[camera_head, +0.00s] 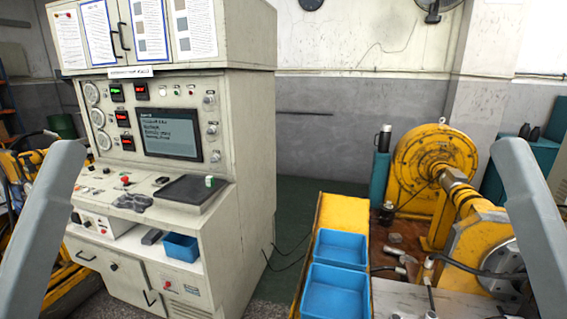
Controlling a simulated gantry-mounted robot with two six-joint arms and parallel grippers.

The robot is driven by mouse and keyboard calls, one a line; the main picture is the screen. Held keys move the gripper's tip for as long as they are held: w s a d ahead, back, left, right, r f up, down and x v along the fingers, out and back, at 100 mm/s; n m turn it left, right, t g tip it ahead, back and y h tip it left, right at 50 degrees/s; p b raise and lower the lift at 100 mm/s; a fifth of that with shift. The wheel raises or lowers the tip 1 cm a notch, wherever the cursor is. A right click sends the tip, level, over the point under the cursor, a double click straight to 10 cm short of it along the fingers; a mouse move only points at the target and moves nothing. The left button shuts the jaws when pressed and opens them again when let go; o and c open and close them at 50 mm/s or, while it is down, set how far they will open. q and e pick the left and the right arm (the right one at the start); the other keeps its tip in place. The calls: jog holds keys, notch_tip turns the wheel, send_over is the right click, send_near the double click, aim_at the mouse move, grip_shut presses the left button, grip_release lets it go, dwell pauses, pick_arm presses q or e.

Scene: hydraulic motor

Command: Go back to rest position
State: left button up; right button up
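My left arm (42,220) shows as a grey link rising at the left edge, and my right arm (537,225) as a grey link rising at the right edge. Both are raised and apart from everything around them. Neither gripper shows in this view, so I cannot see their fingers or anything they may hold.
A control cabinet (240,120) with a screen (168,138) and a desk stands at left. A small blue bin (181,247) sits on its lower shelf. Two blue trays (340,248) stand front centre beside a yellow hydraulic machine (432,165). Floor shows between cabinet and machine.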

notch_tip(320, 180, up, 36)
jog(key=p, duration=3.3)
jog(key=shift+w, duration=0.15)
